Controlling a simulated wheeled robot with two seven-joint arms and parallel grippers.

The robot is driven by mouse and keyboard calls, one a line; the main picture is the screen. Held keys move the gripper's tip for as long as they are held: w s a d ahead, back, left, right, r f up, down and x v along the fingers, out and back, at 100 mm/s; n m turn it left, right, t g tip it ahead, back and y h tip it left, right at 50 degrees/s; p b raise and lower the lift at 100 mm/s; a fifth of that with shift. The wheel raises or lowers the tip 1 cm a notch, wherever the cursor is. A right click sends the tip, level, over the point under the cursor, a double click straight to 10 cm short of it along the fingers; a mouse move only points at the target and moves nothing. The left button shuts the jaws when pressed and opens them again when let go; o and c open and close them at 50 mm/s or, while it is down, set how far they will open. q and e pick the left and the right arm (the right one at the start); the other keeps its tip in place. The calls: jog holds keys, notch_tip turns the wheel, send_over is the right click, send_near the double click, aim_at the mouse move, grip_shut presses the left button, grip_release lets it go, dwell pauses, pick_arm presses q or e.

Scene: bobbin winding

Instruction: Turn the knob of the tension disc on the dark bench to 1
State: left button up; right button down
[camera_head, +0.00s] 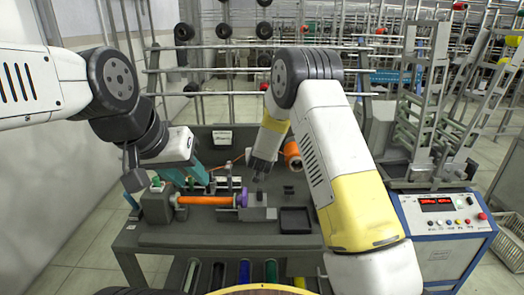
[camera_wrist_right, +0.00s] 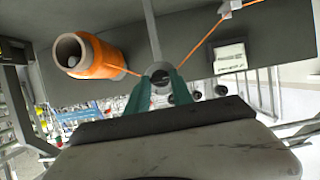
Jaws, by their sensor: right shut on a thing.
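In the right wrist view the tension disc's round grey knob (camera_wrist_right: 160,69) stands out from a dark panel, with the orange thread running to it from both sides. My right gripper (camera_wrist_right: 160,88) has its two teal fingertips closed on the knob. The knob's pointer and numbers cannot be read. In the head view my right forearm comes down over the dark bench (camera_head: 290,228) and hides the knob. My left gripper (camera_head: 196,172) is above the left part of the bench, near the winder; the gap between its fingers is not clear.
An orange thread cone (camera_wrist_right: 92,56) sticks out beside the knob. A white label (camera_wrist_right: 230,57) is on the panel. The winder holds an orange bobbin (camera_head: 205,200) with a purple end. A control box (camera_head: 436,220) with red displays stands right. An empty tray (camera_head: 295,232) lies on the bench.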

jog(key=shift+f, duration=0.1)
jog(key=c, duration=1.1)
grip_release()
jog(key=v, duration=0.8)
